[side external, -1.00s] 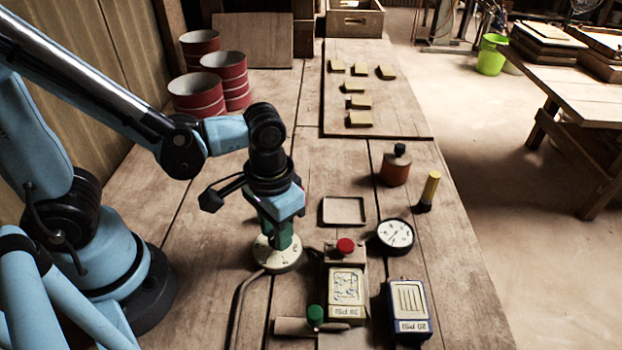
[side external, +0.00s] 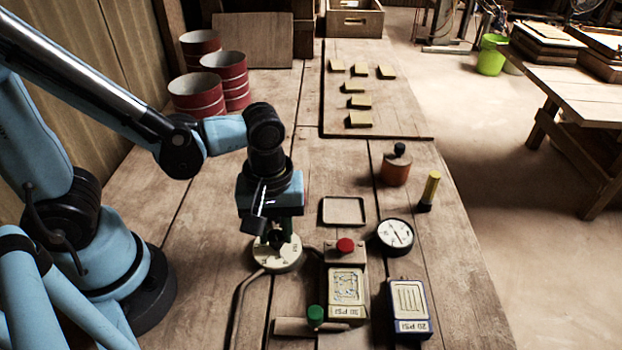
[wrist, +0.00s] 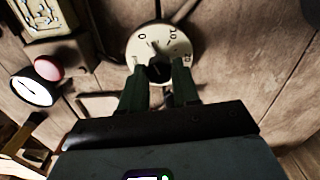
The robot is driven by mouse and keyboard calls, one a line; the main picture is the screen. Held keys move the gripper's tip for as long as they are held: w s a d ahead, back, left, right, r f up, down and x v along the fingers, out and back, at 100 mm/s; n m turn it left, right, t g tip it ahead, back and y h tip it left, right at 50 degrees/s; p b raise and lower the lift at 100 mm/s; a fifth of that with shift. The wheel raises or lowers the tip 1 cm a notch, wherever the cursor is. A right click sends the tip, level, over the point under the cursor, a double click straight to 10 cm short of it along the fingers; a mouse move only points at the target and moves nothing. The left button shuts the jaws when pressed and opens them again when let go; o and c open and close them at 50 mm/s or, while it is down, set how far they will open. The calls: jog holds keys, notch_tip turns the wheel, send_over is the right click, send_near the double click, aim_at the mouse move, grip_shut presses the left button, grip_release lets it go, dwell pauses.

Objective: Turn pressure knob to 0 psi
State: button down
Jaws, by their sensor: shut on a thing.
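The pressure knob is a black grip (wrist: 157,70) at the centre of a round cream dial plate (side external: 287,262) with markings on it. My gripper (side external: 277,238) points down over the dial. In the wrist view its two green fingers (wrist: 158,69) sit on either side of the black grip, shut on it. The fingers partly hide the grip and the plate's lower edge.
A round pressure gauge (side external: 395,235) stands to the right. A bent pipe (side external: 237,303) lies by the dial.

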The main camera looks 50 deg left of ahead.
aim_at(275, 234)
jog(key=shift+n, duration=0.8)
jog(key=c, duration=0.8)
grip_release()
jog(key=shift+r, duration=6.05)
